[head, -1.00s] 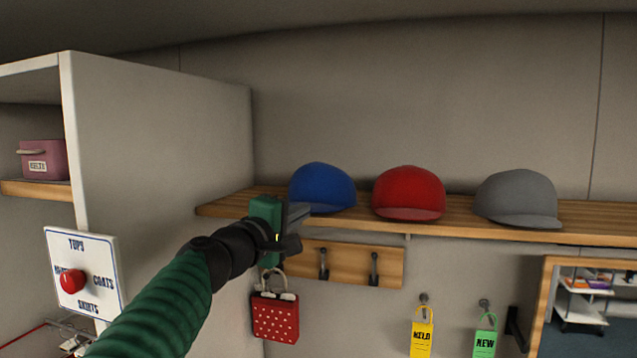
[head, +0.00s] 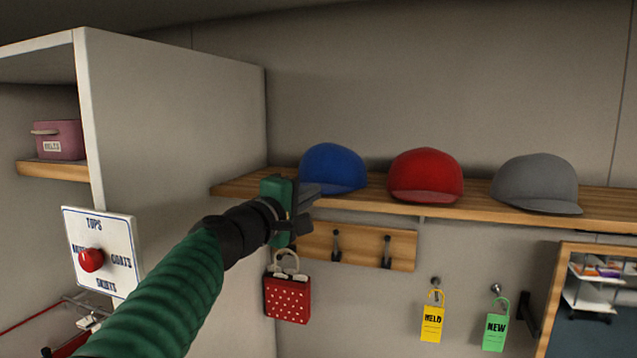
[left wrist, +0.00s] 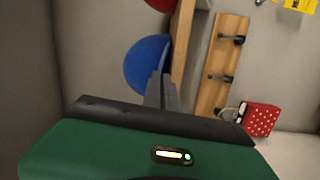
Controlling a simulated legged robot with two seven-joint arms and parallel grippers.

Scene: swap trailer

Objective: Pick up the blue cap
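The blue cap (head: 332,167) sits on the wooden shelf, leftmost of three caps, its brim toward me. It also shows in the left wrist view (left wrist: 147,62), just beyond my fingertips. My left gripper (head: 308,194) is in front of the shelf edge, just left of and below the cap's brim. In the left wrist view its two fingers (left wrist: 161,88) lie close together with nothing seen between them. They overlap the cap's edge in that picture; I cannot tell whether they touch it. My right gripper is not in view.
A red cap (head: 426,175) and a grey cap (head: 535,182) stand farther right on the shelf (head: 470,208). A white cabinet side (head: 185,125) is at left.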

